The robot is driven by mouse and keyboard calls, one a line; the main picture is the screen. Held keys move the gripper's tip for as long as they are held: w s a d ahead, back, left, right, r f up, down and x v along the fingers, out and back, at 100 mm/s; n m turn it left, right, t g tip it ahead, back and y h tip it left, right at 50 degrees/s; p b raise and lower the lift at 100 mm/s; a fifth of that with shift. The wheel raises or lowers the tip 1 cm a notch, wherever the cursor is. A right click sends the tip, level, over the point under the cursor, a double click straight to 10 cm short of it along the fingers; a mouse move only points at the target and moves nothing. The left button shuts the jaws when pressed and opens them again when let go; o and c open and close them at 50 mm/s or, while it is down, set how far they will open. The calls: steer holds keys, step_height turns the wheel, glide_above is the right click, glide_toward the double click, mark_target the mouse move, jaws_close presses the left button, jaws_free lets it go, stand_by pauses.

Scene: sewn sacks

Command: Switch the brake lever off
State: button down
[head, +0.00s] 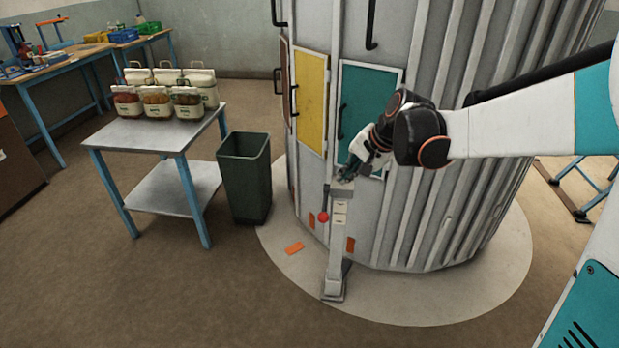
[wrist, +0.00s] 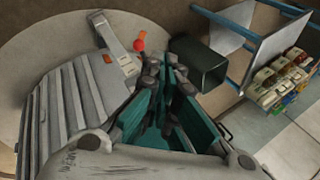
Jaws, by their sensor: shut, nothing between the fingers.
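The brake lever (head: 323,216) is a dark rod with a red ball knob, hanging downward on the left side of a grey post (head: 335,255) in front of the big ribbed cylinder. Its red knob also shows in the wrist view (wrist: 140,44), beyond my fingers. My gripper (head: 347,176) is shut and empty, close to the top of the post and above the knob. It looks apart from the knob; whether it touches the post top cannot be told. In the wrist view my gripper's fingers (wrist: 168,72) point toward the lever side.
A dark green bin (head: 244,178) stands left of the post. A metal table (head: 150,135) with several labelled sacks (head: 187,102) is further left. The ribbed cylinder (head: 440,200) with yellow and green doors is close behind my gripper. Floor in front is mostly clear.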

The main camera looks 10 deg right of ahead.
steer(key=w+d+f+m+y, duration=0.1)
steer(key=w+d+f+m, duration=0.2)
steer(key=w+f, duration=0.35)
steer(key=w+d+f+m+y+p, duration=0.1)
steer(key=w+d+f+m+y, duration=0.2)
steer(key=f, duration=0.6)
steer(key=w+d+f+m, duration=0.2)
steer(key=w+d+f, duration=0.1)
steer(key=w+f, duration=0.4)
step_height(320, 180, down, 12)
steer(key=s+d+m+y, duration=0.2)
steer(key=shift+d+m+p, duration=0.3)
steer(key=shift+m+p, duration=0.05)
steer(key=shift+m, duration=0.05)
steer(key=b+x, duration=0.4)
steer(key=x, duration=0.6)
steer(key=shift+s+a+r+b, duration=0.1)
steer(key=shift+a+r+b, duration=0.25)
steer(key=shift+r, duration=0.6)
steer(key=shift+s+a+r+b, duration=0.1)
steer(key=shift+a+r, duration=0.35)
steer(key=shift+r, duration=0.45)
